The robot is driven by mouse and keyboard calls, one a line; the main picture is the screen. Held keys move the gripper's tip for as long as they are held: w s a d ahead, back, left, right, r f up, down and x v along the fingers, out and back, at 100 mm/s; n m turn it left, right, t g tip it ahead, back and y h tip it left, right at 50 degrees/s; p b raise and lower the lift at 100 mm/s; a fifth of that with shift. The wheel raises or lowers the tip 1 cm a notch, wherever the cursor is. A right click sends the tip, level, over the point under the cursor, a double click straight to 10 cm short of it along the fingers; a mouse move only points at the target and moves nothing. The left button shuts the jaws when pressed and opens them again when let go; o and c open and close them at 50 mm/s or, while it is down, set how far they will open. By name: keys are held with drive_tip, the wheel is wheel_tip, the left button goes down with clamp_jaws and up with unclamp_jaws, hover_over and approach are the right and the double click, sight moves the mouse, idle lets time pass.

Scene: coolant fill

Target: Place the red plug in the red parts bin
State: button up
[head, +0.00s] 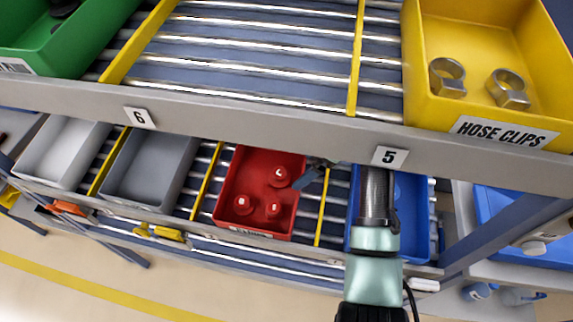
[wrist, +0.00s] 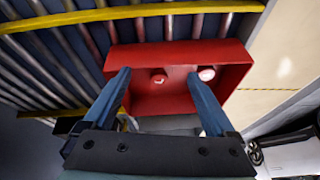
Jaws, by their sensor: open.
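The red parts bin (head: 226,188) sits on the lower roller shelf, between yellow dividers. Several red plugs lie inside it: one (head: 279,177) near the right wall, one (head: 242,203) at the left and one (head: 273,209) near the front. My gripper (head: 312,172) is at the bin's right side, partly hidden by the upper shelf beam. In the wrist view the bin (wrist: 235,75) lies beyond my open, empty fingers (wrist: 158,74). A red plug (wrist: 158,80) shows between the fingertips, on the bin floor; another (wrist: 207,74) with a pale top is beside the right finger.
The upper shelf beam (head: 250,128) runs just above the bin. A blue bin (head: 418,215) stands to the right under my arm, grey bins (head: 150,165) to the left. A yellow bin of hose clips (head: 480,60) and a green bin (head: 60,50) are on the upper shelf.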

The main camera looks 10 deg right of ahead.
drive_tip(key=s+d, duration=0.1)
drive_tip(key=d, duration=0.1)
drive_tip(key=s+d+b, duration=0.1)
drive_tip(key=d, duration=0.2)
drive_tip(key=s+d, duration=0.1)
drive_tip(key=d, duration=0.1)
drive_tip(key=shift+s+d, duration=0.25)
drive_tip(key=shift+s, duration=0.05)
